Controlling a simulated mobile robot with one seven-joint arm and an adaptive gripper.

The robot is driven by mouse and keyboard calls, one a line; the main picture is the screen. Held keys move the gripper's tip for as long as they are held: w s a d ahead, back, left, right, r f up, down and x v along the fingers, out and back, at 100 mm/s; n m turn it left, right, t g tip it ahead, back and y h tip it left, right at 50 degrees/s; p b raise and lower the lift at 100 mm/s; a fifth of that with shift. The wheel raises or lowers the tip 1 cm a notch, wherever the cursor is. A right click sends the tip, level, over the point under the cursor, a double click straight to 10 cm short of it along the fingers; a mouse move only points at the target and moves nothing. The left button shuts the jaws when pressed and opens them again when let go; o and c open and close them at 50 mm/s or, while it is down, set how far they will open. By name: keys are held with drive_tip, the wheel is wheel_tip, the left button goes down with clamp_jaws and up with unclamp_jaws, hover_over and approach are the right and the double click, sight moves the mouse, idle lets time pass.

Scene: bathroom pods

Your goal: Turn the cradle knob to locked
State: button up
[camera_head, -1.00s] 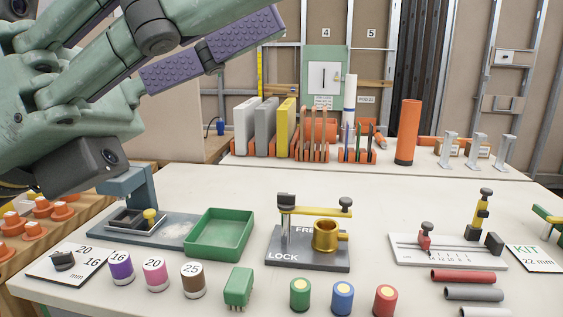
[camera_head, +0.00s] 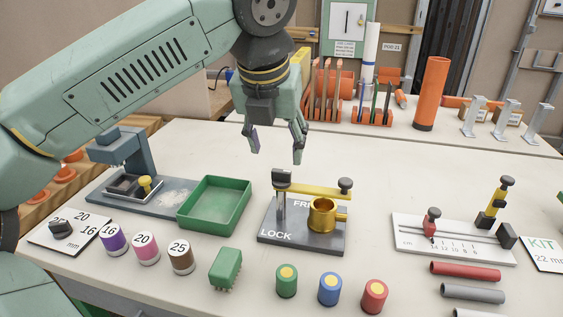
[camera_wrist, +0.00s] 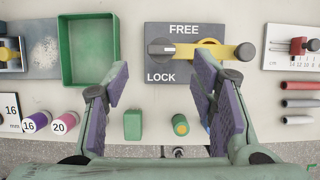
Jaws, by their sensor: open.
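The cradle has a dark grey base (camera_head: 290,243) marked FREE at the back and LOCK at the front left. A dark knob (camera_head: 282,176) tops its left post; in the wrist view this knob (camera_wrist: 161,48) shows a white pointer mark. A yellow bar (camera_head: 315,190) runs right from it, across the brass cup (camera_head: 321,215), to a dark round end knob (camera_head: 346,184). In the wrist view the bar lies level beside FREE.
A green tray (camera_head: 214,205) stands left of the cradle, and a sliding gauge (camera_head: 455,240) right. A green block (camera_head: 226,268) and coloured cylinders (camera_head: 330,289) stand in front. Racks and an orange tube (camera_head: 431,95) stand behind. Bare table lies between cradle and racks.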

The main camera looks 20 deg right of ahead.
sight(281, 170)
drive_tip(key=x, duration=0.7)
drive_tip(key=shift+d+p, duration=0.1)
drive_tip(key=shift+p, duration=0.3)
drive_tip(key=shift+c, duration=0.4)
drive_tip(key=c, duration=1.1)
